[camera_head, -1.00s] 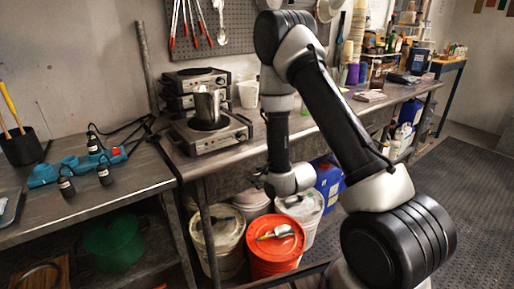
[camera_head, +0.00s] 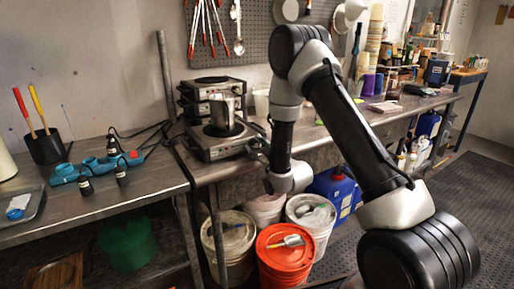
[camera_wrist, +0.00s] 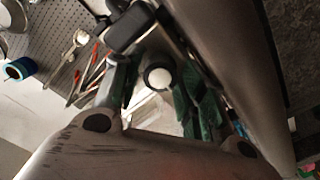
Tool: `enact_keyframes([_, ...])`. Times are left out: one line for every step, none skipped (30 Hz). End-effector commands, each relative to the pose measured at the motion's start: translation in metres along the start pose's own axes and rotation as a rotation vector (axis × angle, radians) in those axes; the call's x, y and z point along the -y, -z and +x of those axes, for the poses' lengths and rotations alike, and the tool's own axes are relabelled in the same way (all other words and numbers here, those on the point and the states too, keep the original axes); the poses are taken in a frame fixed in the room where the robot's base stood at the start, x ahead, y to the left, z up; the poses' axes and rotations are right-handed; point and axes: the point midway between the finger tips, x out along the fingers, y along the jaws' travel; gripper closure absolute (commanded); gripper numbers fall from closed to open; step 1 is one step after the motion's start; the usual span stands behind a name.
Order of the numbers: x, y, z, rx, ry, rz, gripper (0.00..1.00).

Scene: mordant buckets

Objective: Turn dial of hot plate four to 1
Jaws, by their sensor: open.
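A front hot plate (camera_head: 205,148) stands at the left end of the long bench with a metal pot (camera_head: 223,113) on it. More hot plates (camera_head: 187,103) are stacked behind it. I cannot read numbers on any of them. I cannot tell whether this is a dial. The front hot plate's dial and any contact are hidden or too small to tell.
An orange-lidded bucket (camera_head: 283,262) and pale buckets (camera_head: 228,245) stand under the bench. A blue power strip (camera_head: 95,168) with plugs lies on the left table. A pegboard (camera_head: 265,35) with red-handled tools is behind. Mat floor (camera_head: 465,200) at right is clear.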

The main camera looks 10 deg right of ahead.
Motion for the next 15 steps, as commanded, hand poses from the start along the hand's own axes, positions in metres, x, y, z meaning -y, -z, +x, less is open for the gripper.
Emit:
enact_keyframes([0.0,0.0,0.0017,0.0,0.0,0.0,0.59])
enact_keyframes([0.0,0.0001,0.0023,0.0,0.0,0.0,0.59])
enact_keyframes([-0.0001,0.0001,0.0026,0.0,0.0,0.0,0.59])
enact_keyframes([0.0,0.0001,0.0026,0.0,0.0,0.0,0.59])
enact_keyframes([0.0,0.0001,0.0025,0.0,0.0,0.0,0.59])
enact_keyframes([0.0,0.0001,0.0024,0.0,0.0,0.0,0.59])
enact_keyframes([-0.0001,0.0001,0.0024,0.0,0.0,0.0,0.59])
enact_keyframes([0.0,0.0001,0.0024,0.0,0.0,0.0,0.59])
enact_keyframes([0.0,0.0001,0.0023,0.0,0.0,0.0,0.66])
enact_keyframes([-0.0001,0.0001,0.0023,0.0,0.0,0.0,0.72])
enact_keyframes([-0.0001,0.0001,0.0023,0.0,0.0,0.0,0.77])
enact_keyframes([-0.0001,0.0001,0.0023,0.0,0.0,0.0,0.84])
enact_keyframes([-0.0001,0.0001,0.0022,0.0,0.0,0.0,0.9])
enact_keyframes([0.0,0.0001,0.0022,0.0,0.0,0.0,0.92])
enact_keyframes([0.0,0.0001,0.0022,0.0,0.0,0.0,0.92])
